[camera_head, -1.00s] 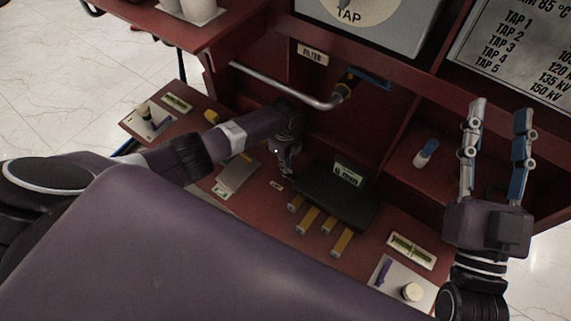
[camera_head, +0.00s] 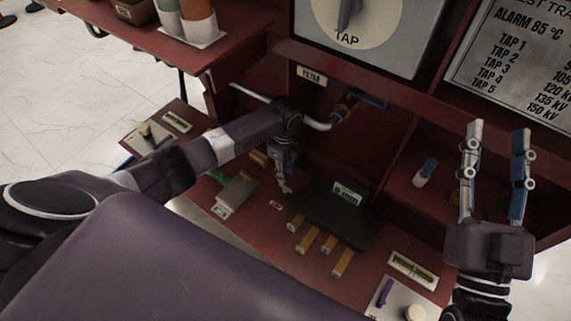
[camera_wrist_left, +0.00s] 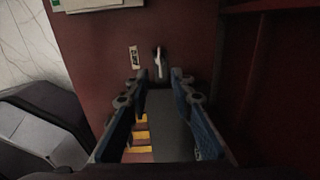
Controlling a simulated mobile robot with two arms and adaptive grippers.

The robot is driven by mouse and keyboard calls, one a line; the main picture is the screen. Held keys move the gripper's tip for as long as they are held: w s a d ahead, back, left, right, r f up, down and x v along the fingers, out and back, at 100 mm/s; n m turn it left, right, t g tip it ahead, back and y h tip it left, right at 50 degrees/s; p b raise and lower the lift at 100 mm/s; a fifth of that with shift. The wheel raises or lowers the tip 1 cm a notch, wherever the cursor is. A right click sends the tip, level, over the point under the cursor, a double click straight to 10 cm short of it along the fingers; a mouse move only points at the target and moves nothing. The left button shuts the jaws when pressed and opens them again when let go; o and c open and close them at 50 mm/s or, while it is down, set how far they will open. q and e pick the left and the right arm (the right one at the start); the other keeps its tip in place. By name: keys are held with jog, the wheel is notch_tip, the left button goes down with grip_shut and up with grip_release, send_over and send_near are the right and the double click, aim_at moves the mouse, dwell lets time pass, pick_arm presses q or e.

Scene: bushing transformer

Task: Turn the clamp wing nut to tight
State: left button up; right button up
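A small pale metal piece (camera_wrist_left: 159,64), which looks like the clamp wing nut, stands on the red bench just beyond my left fingertips in the left wrist view. Its wing angle is too small to read. A small label (camera_wrist_left: 134,58) lies beside it on the left. My left gripper (camera_wrist_left: 153,82) is open, its blue fingers apart with nothing clearly held between them. In the head view my left gripper (camera_head: 284,178) points down at the bench, left of the black box, and largely hides the nut. My right gripper (camera_head: 497,135) is open and empty, pointing up.
A black box (camera_head: 345,215) with several yellow bars stands right of my left gripper. A grey bent pipe (camera_head: 318,124) runs behind my left arm.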

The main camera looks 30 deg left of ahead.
pick_arm(q)
jog(key=shift+r, duration=2.25)
